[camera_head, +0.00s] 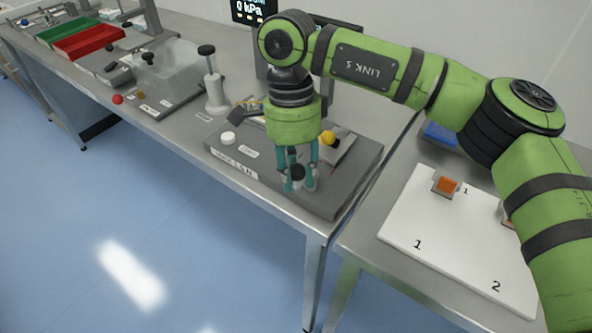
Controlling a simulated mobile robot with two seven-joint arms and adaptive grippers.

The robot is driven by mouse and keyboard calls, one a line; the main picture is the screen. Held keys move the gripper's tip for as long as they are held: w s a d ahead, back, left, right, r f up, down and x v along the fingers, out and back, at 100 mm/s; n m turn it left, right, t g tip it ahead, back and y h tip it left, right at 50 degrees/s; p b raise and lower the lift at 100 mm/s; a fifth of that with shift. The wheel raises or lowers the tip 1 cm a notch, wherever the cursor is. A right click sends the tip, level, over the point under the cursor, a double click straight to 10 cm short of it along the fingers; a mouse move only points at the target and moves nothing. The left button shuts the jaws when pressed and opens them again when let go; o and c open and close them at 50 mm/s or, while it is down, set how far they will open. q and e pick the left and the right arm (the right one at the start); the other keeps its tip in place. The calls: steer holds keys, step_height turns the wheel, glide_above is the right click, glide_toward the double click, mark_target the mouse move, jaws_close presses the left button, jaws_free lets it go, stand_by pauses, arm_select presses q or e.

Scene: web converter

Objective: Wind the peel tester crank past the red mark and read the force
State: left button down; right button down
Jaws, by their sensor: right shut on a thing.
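My right gripper (300,175) points down over the front right part of a grey bench device (330,203). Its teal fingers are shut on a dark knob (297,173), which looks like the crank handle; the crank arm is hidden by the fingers. The device has a white button (228,138), a yellow ball knob (327,138) and a label on its front edge, too small to read surely. I cannot make out a red mark or a force reading. A dark display (253,10) at the back shows 0 kPa. My left gripper is out of view.
A white upright post with a black knob (207,50) stands left of the device. Farther left are a glass-covered plate, a red ball (117,99), a red tray (90,42) and a green tray (66,31). A white numbered board (440,233) with orange-topped blocks lies right.

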stand_by(0.3)
steer(key=c, duration=0.9)
jaws_free()
steer(key=shift+c, duration=0.2)
steer(key=shift+s+a, duration=0.1)
steer(key=shift+r, duration=0.1)
step_height(320, 180, up, 12)
steer(key=w, duration=0.2)
steer(key=shift+a, duration=0.35)
steer(key=shift+w, duration=0.1)
